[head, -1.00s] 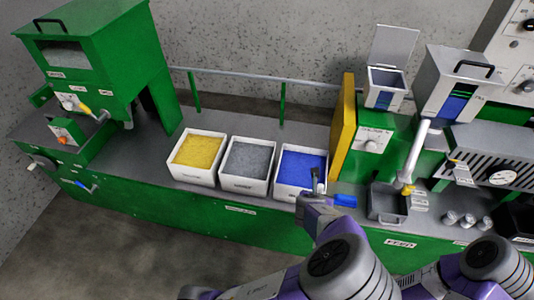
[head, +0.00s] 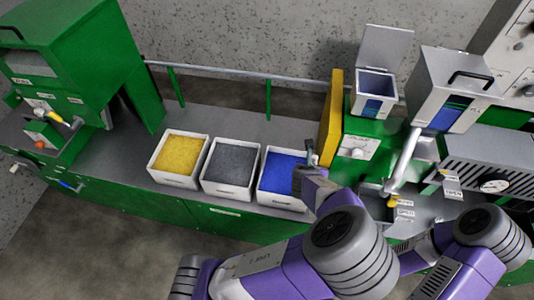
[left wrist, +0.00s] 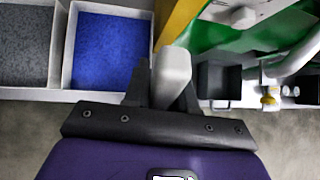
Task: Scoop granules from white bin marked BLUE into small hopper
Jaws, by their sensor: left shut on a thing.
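The white bin with blue granules (head: 283,203) is the rightmost of three bins in the head view. It also shows at the upper left of the left wrist view (left wrist: 66,62). My left gripper (head: 309,160) is at the bin's right side, near the yellow panel. In the left wrist view it (left wrist: 163,82) is shut on a pale grey handle (left wrist: 172,68). The scoop's blue part is hidden now. The small hopper (head: 376,84) stands with its lid up on the green machine, right of and behind the gripper. My right gripper is not visible.
The yellow upright panel (head: 331,115) stands between the bin and the machine. Bins of grey (head: 229,191) and yellow (head: 178,182) granules stand to the left. A larger grey hopper (head: 455,85) and a slanting pipe (head: 405,160) are at the right.

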